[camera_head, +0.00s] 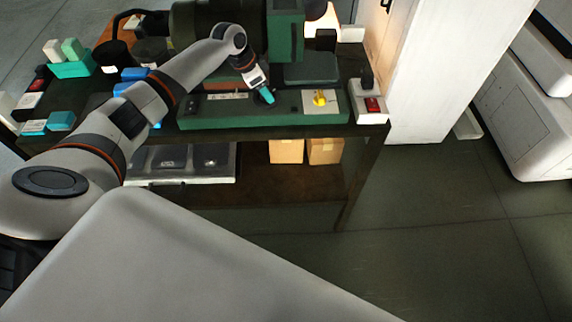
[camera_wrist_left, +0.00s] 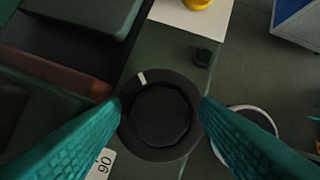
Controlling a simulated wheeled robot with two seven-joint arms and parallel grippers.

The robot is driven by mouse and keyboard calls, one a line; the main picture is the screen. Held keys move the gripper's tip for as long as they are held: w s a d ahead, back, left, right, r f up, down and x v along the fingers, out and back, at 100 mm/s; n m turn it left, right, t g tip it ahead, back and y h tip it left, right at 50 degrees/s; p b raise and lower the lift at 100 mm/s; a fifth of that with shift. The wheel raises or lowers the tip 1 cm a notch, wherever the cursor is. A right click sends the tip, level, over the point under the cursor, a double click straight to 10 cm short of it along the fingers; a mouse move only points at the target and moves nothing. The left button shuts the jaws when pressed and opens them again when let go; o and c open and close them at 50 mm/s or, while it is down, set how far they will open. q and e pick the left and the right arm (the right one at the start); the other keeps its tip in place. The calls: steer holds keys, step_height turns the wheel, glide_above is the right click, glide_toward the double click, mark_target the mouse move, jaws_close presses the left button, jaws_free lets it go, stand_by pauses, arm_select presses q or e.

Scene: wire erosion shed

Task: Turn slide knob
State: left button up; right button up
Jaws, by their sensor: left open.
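A dark round knob (camera_wrist_left: 160,115) with a white mark on its rim sits on the front of a green machine (camera_head: 225,112). The mark points up and slightly left in the left wrist view. My left gripper (camera_head: 264,97) is open, with teal fingers pointing down at the machine's front. In the left wrist view the fingers of the left gripper (camera_wrist_left: 160,106) lie on both sides of the knob. I cannot tell whether they touch it. In the head view the knob is hidden by the gripper. My right gripper is not in view.
A yellow knob (camera_head: 320,98) on a pale plate is to the right on the same machine. A small box with a red switch (camera_head: 372,105) stands at the bench's right end. Teal and blue items (camera_head: 70,68) are at the left. Open floor (camera_head: 440,230) lies front right.

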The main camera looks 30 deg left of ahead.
arm_select(q)
steer(key=n+y+p, duration=0.1)
steer(key=n, duration=0.2)
steer(key=shift+s+r+t, duration=0.1)
steer(key=shift+t, duration=0.2)
steer(key=n+y, duration=0.1)
steer(key=n, duration=0.2)
steer(key=shift+d+t, duration=0.2)
steer(key=shift+t, duration=0.1)
steer(key=n+y, duration=0.2)
steer(key=n, duration=0.3)
steer(key=shift+d, duration=0.1)
steer(key=n, duration=0.2)
steer(key=n+y, duration=0.1)
steer(key=n, duration=0.1)
steer(key=shift+d+g+y, duration=0.1)
steer(key=shift+g+y, duration=0.2)
steer(key=shift+g, duration=0.1)
steer(key=b+v, duration=0.3)
steer(key=v, duration=0.8)
steer(key=s+d+f+m+h, duration=0.4)
steer(key=s+d+f+m, duration=0.4)
steer(key=s+d+f, duration=0.8)
steer(key=shift+s+d+f+b, duration=0.45)
steer(key=shift+s+f, duration=0.8)
steer(key=shift+s, duration=0.45)
